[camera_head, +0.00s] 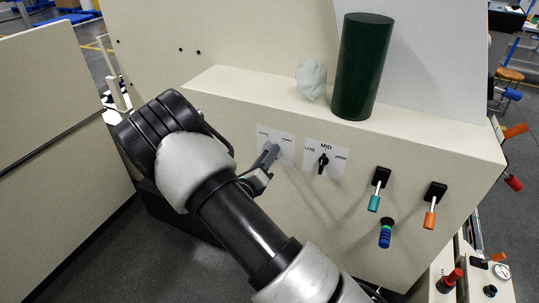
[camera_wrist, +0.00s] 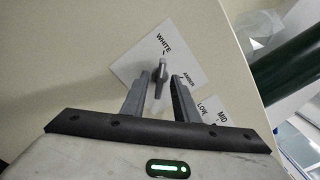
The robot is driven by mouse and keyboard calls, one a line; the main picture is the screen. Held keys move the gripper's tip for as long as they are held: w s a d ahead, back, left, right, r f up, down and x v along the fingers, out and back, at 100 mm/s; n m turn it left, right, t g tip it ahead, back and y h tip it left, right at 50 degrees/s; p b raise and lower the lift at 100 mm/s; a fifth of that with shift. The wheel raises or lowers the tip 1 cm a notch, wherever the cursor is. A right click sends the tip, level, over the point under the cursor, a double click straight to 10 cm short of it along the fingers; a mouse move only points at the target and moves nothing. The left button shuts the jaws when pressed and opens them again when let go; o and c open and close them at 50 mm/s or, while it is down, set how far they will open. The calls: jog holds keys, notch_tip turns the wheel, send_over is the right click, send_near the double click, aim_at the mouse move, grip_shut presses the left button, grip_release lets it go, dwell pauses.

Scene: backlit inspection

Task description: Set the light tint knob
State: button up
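The light tint knob (camera_wrist: 160,72) is a small grey knob on a white plate (camera_wrist: 128,66) with the words WHITE and AMBER, in the wrist view. My gripper (camera_wrist: 162,80) is open, with one finger on each side of the knob's lower part. I cannot tell whether either finger touches it. In the head view my gripper (camera_head: 268,158) is at the left plate (camera_head: 284,143) on the panel front and hides the knob. Which word the knob points to is not clear.
Right of it is a black knob (camera_head: 323,161) on a LOW/MID plate. Further right are a teal lever (camera_head: 374,202), an orange lever (camera_head: 430,219) and a blue-banded knob (camera_head: 385,234). A dark green cylinder (camera_head: 362,66) and a pale lump (camera_head: 311,79) stand on the ledge above.

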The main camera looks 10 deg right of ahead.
jog(key=shift+w+d, duration=0.25)
jog(key=shift+w, duration=0.1)
jog(key=shift+c, duration=0.4)
grip_shut()
jog(key=shift+m, duration=0.3)
jog(key=shift+m+b, duration=5.15)
jog(key=shift+m, duration=3.55)
